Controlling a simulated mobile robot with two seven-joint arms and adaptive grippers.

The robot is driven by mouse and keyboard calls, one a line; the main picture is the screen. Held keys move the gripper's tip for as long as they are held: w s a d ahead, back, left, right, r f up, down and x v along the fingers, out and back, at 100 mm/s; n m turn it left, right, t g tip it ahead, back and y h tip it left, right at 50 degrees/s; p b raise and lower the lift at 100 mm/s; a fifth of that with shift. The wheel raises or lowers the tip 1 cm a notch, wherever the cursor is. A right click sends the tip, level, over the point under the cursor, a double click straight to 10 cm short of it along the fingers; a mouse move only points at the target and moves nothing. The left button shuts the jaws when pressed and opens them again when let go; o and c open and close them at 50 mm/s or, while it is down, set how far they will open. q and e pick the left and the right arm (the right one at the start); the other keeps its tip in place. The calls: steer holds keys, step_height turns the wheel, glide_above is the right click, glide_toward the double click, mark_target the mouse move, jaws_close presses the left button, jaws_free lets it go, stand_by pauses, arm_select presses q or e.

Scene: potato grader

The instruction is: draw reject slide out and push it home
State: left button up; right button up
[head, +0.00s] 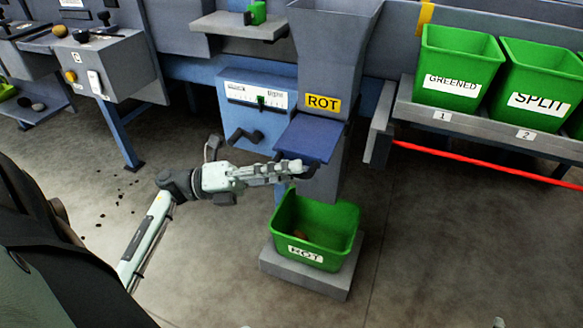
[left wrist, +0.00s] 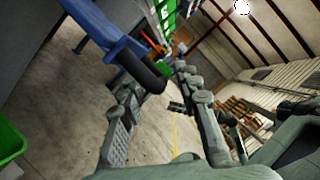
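The reject slide is a flat blue plate (head: 308,138) jutting from the grey chute below the yellow ROT label (head: 323,103). In the left wrist view the blue slide (left wrist: 103,28) ends in a thick dark handle (left wrist: 145,72). My left gripper (head: 290,167) is at the slide's front edge, above the green bin. In the left wrist view its two fingers (left wrist: 158,85) stand apart with the dark handle between their tips; I cannot tell whether they touch it. A small grey bit at the head view's bottom edge may be my right gripper (head: 498,323).
A green bin (head: 285,220) on a grey block (head: 300,283) stands below the slide. A dark crank handle (head: 244,135) sticks out from the blue scale box (head: 240,90) left of it. A shelf (head: 470,128) with green bins and a red bar (head: 480,160) is at right. Foreground floor is clear.

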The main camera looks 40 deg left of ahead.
arm_select(q)
steer(key=shift+w+d+r, duration=0.1)
steer(key=shift+w+d, duration=0.05)
steer(key=shift+d, duration=0.1)
jaws_close()
stand_by(0.3)
